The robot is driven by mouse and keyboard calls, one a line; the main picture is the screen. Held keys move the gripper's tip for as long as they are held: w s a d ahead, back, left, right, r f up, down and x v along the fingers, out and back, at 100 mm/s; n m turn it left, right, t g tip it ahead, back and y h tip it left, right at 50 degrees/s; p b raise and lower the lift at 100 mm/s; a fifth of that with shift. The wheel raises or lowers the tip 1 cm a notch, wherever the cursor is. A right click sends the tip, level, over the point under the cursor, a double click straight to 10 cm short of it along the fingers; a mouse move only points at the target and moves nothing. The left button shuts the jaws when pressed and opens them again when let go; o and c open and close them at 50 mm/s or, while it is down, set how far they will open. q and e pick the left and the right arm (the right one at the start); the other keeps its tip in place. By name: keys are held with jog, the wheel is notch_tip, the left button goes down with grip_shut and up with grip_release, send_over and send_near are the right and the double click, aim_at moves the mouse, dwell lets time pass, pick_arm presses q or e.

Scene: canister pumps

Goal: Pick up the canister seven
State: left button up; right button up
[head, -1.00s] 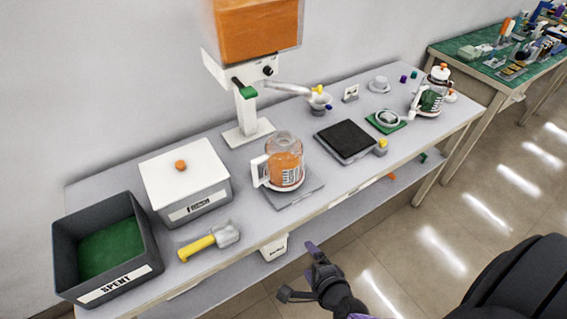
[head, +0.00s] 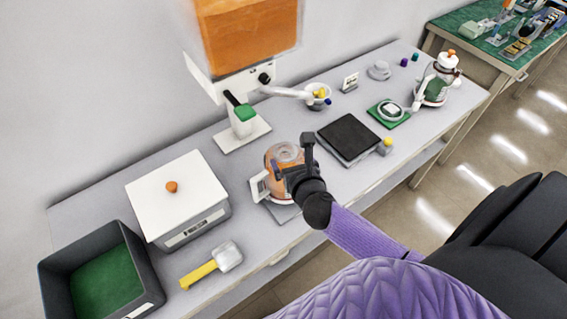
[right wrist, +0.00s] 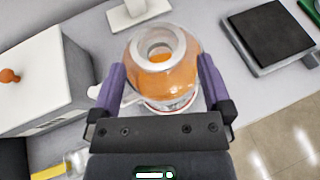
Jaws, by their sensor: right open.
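A clear canister with orange contents (head: 276,158) and a white handle stands upright on a grey plate (head: 287,213) in the middle of the bench. My right gripper (head: 291,158) is open at this canister and partly covers it in the head view. In the right wrist view the gripper (right wrist: 160,75) has one finger on each side of the orange canister (right wrist: 162,70); I cannot tell whether they touch it. A second canister, with green contents (head: 437,88), stands at the bench's right end. I cannot read a number on either one. My left gripper is not in view.
Left of the canister are a white-lidded box (head: 180,190), a dark bin with a green bottom (head: 145,262) and a yellow-handled scoop (head: 212,264). A dispenser (head: 240,120) stands behind. A black-topped scale (head: 348,138) is to the right.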

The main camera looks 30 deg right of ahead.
aim_at(282, 147)
jog(key=b+x, duration=0.1)
jog(key=x, duration=0.3)
jog(key=shift+a, duration=0.1)
grip_shut()
